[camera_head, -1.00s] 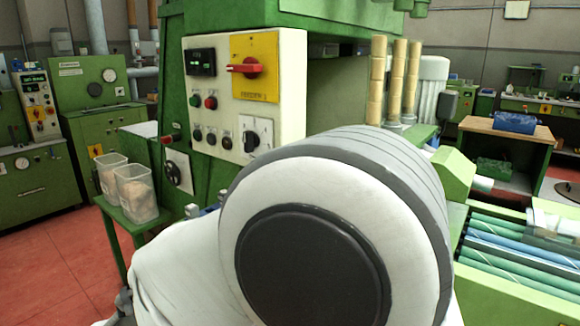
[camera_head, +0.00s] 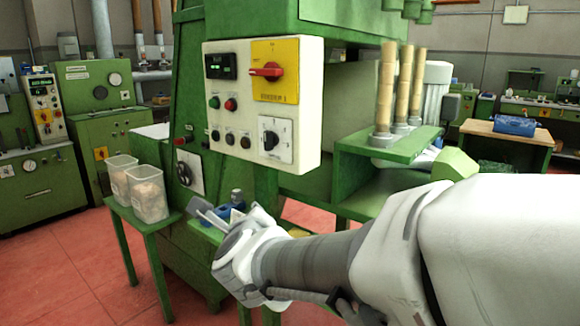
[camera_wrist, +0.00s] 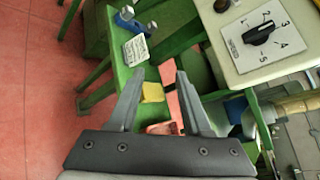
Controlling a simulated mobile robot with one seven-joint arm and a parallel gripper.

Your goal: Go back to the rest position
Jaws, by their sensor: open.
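My gripper (camera_wrist: 158,100) is open in the wrist view, with two grey fingers apart and nothing between them touching either finger. In the head view my gripper (camera_head: 208,214) is at the end of my white arm, low and in front of the green machine. It hangs in free air near a small green stand (camera_wrist: 154,60). The stand bears a blue object (camera_wrist: 126,17), a white printed label and a yellow block (camera_wrist: 152,92).
The control panel (camera_head: 262,105) with a red switch and a black dial is close above my gripper. Two clear bins (camera_head: 146,195) stand on a green table (camera_head: 160,224) to the left. Several cork stacks (camera_head: 400,90) stand behind my arm. Red floor (camera_head: 65,262) is open at left.

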